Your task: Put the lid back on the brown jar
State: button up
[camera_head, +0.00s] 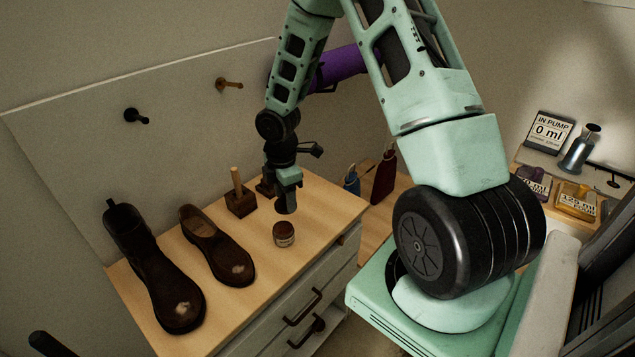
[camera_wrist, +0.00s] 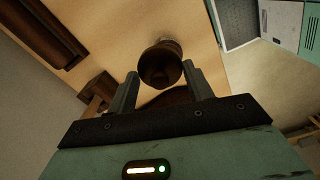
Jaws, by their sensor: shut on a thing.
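The brown jar (camera_head: 284,236) stands upright on the wooden top of the cabinet, near its front edge. It has a pale label, and its top looks dark brown. My gripper (camera_head: 287,190) points down over it. It is shut on the dark brown round lid (camera_head: 287,205), held a little above the jar with a gap between them. In the wrist view the lid (camera_wrist: 160,66) sits between my fingertips (camera_wrist: 159,70) and hides most of the jar (camera_wrist: 172,45), whose edge shows just past it. Another brown shape between the fingers there is unclear.
A brown boot (camera_head: 150,265) and a low shoe (camera_head: 215,245) stand left of the jar. A wooden block with a peg (camera_head: 240,202) is behind, near the wall board with two hooks. Bottles (camera_head: 384,178) stand behind to the right. The cabinet top around the jar is clear.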

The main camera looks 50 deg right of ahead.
aim_at(281, 208)
jog(key=shift+s+a+n, duration=0.2)
jog(key=shift+a+n, duration=0.1)
jog(key=shift+a, duration=0.7)
notch_tip(281, 208, down, 5)
jog(key=b, duration=0.4)
jog(key=shift+r+b, duration=0.1)
jog(key=shift+b, duration=0.2)
jog(key=shift+f+b, duration=0.45)
jog(key=shift+f, duration=0.3)
jog(key=shift+p, duration=0.45)
jog(key=shift+f, duration=0.15)
dwell(1.1)
jog(key=o, duration=1.5)
